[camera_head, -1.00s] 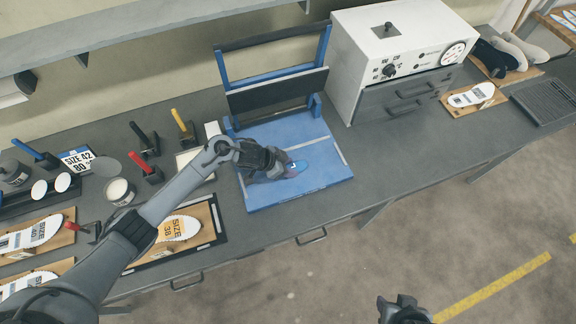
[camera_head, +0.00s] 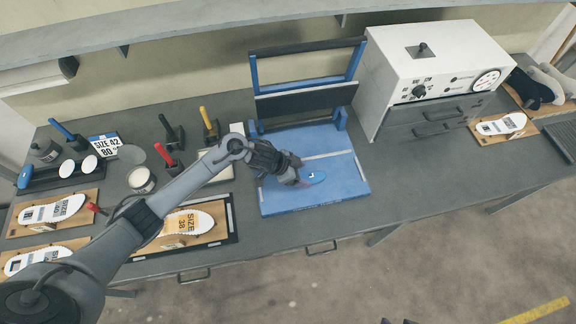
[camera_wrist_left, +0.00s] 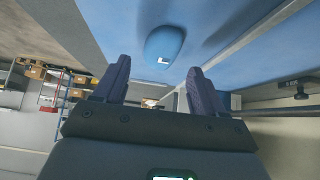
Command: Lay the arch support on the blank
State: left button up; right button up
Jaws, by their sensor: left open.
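A small blue oval piece with a white L mark (camera_head: 316,177), which looks like the arch support, lies on the blue press bed (camera_head: 345,190). It also shows in the left wrist view (camera_wrist_left: 164,47), beyond the fingertips. My left gripper (camera_head: 296,171) is just left of the piece, open, with nothing between its fingers; its two fingers also show in the wrist view (camera_wrist_left: 157,66). No separate blank shows under the piece. Only the tip of my right gripper (camera_head: 397,321) shows at the bottom edge.
The press's raised blue frame with its dark plate (camera_head: 305,100) stands behind the bed. A white oven-like box (camera_head: 440,62) stands to the right. Tool stands and a white jar (camera_head: 141,180) are left of the bed. More soles (camera_head: 50,212) lie far left.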

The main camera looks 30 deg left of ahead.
pick_arm(q)
jog(key=p+v, duration=0.1)
jog(key=v, duration=0.8)
jog(key=s+d+n+t+y, duration=0.2)
jog(key=s+d+t, duration=0.1)
jog(key=s+d, duration=0.3)
jog(key=shift+s+f, duration=0.4)
jog(key=shift+f, duration=0.05)
jog(key=shift+o, duration=0.4)
jog(key=s+a+n+g+y, duration=0.1)
jog(key=s+a+n+g, duration=0.1)
jog(key=s, duration=0.7)
jog(key=s+a+r+n+g+y, duration=0.1)
jog(key=s+a+n+g+y, duration=0.1)
jog(key=s, duration=0.7)
jog(key=shift+a+n, duration=0.7)
jog(key=shift+a, duration=0.25)
